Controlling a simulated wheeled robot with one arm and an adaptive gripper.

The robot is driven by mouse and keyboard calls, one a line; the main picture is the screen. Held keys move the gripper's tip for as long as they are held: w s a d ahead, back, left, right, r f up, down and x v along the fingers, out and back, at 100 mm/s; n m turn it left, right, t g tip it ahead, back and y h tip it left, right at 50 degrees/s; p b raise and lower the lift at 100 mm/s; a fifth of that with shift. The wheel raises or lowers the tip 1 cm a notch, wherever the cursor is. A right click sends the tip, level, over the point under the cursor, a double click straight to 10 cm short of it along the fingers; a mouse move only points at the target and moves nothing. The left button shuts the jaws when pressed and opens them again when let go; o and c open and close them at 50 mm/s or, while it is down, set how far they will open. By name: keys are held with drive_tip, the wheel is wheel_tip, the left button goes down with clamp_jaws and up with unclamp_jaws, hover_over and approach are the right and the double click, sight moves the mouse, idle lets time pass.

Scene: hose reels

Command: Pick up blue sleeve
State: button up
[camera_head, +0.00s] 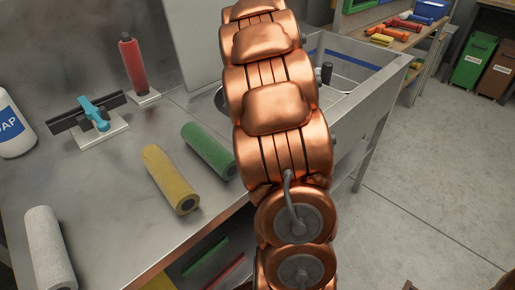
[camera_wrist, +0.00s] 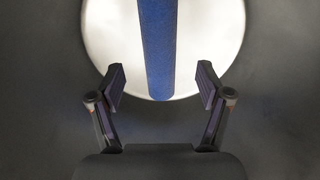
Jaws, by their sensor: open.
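The blue sleeve (camera_wrist: 157,50) shows in the wrist view as a long blue roll, running from the top edge down to between the fingertips' level. A bright white round surface (camera_wrist: 215,35) lies behind it. My gripper (camera_wrist: 160,88) is open, with one finger on each side of the sleeve's near end and a gap on both sides. The fingers do not touch the sleeve. In the head view my copper-coloured arm fills the middle, and neither my gripper nor the blue sleeve can be made out there.
On the metal counter (camera_head: 110,200) in the head view are a yellow roll (camera_head: 168,178), a green roll (camera_head: 208,150), a white roll (camera_head: 48,248), a red roll on a stand (camera_head: 132,65), a turquoise-handled tool (camera_head: 94,114) and a soap bottle (camera_head: 14,128). A sink (camera_head: 375,80) lies behind my arm.

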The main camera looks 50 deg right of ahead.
drive_tip(key=shift+s+f+b, duration=0.1)
drive_tip(key=shift+f+b, duration=0.3)
drive_tip(key=shift+f, duration=3)
drive_tip(key=shift+c, duration=0.3)
drive_tip(key=c, duration=1.2)
